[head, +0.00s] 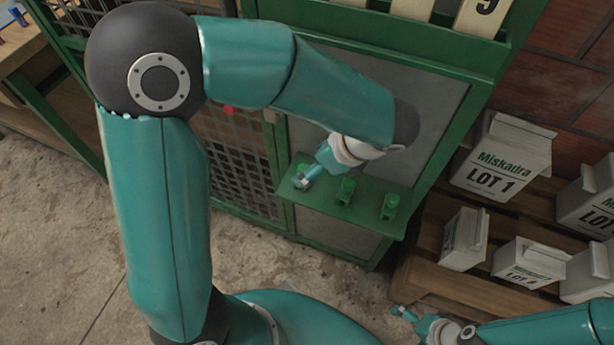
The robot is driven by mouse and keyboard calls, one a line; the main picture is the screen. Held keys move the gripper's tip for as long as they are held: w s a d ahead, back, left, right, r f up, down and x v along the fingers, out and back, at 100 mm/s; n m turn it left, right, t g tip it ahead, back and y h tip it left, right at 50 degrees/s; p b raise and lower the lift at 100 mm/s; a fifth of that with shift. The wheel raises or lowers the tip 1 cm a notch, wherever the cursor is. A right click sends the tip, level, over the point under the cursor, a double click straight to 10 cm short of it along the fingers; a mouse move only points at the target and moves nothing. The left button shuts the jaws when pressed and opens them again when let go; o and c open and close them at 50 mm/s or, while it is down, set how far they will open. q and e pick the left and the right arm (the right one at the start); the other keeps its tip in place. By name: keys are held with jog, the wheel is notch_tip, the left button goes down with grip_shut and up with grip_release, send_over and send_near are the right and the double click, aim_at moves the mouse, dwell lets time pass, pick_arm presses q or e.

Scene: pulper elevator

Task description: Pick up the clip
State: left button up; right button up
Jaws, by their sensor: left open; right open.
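Small green clip-like pieces stand on the green ledge (330,205) of the green-framed panel. One (345,191) is near the middle of the ledge and another (389,207) is toward its right end. I cannot tell whether these are clips or holders for one. My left gripper (302,182) is open over the left end of the ledge, left of both pieces. The gripper hides part of that end, so I cannot see clearly what is between or behind its fingers. My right gripper (405,314) is open at the lower right, low in front of the pallet and away from the ledge.
White cartons marked "Miskadra LOT 1" (490,172) and others stand on a wooden pallet (437,274) at the right. A mesh gate (232,178) is left of the panel. A wooden bench (22,50) is at upper left. Concrete floor (60,235) is clear at left.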

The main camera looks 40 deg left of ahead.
aim_at(304, 168)
pick_arm(q)
jog(key=b+x, duration=0.1)
jog(key=x, duration=0.5)
jog(key=shift+s+a+f+b, duration=0.1)
jog(key=shift+a+f+b, duration=0.05)
jog(key=shift+f+b, duration=0.15)
jog(key=shift+r, duration=0.1)
jog(key=c, duration=1)
